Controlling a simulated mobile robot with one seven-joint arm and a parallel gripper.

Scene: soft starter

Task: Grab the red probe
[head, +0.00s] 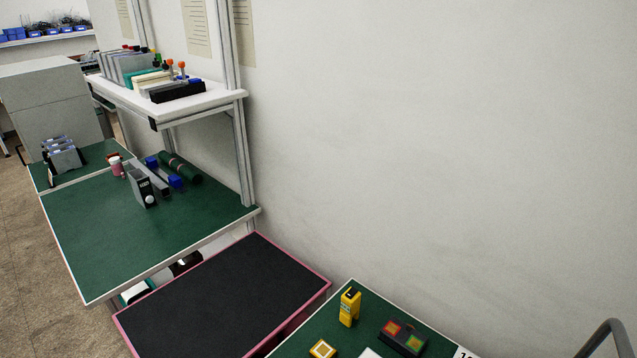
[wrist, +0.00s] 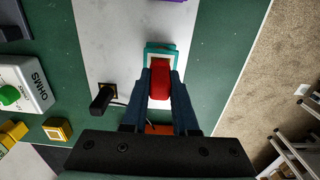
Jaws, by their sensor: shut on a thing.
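The red probe (wrist: 160,82) is in the wrist view, between the two dark blue fingers of my gripper (wrist: 160,88). My gripper is shut on it. A teal-edged square holder (wrist: 161,51) lies just beyond the probe's far end. I cannot tell whether the probe still touches the holder. An orange part (wrist: 158,129) shows between the fingers near the gripper's base. The head view shows neither my gripper nor the red probe.
In the wrist view, a black plug-like thing (wrist: 101,98) with a cable, a white OHMS box (wrist: 22,85) and a yellow block (wrist: 57,129) are to the left. In the head view, a yellow meter (head: 349,307) stands on the green bench. Bare green bench (wrist: 222,60) lies right of the probe.

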